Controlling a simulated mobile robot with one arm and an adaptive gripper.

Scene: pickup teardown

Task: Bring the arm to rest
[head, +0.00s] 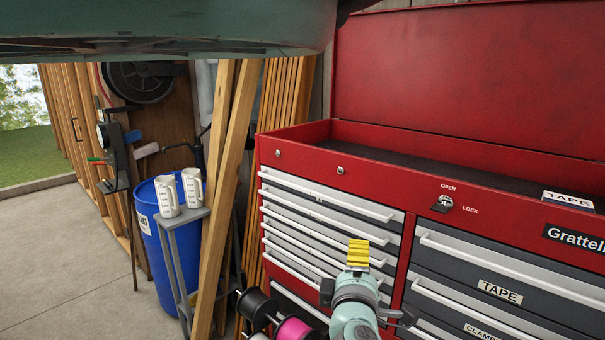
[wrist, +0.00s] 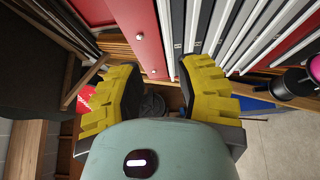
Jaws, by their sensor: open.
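My gripper (head: 358,254) shows in the head view at the lower middle, in front of the red tool chest's drawers. In the wrist view its two yellow-padded fingers (wrist: 158,92) stand wide apart with nothing between them. The gripper is open and empty. My teal wrist and forearm come up from the bottom edge of the head view. I cannot tell how close the fingers are to the drawer handles.
A red tool chest (head: 300,158) with several drawers fills the right side. Wooden planks (head: 228,180) lean left of it. A grey stand (head: 178,222) holds two white jugs (head: 180,192) by a blue barrel (head: 146,200). Spools (head: 293,328) sit low. Concrete floor (head: 60,260) is clear at left.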

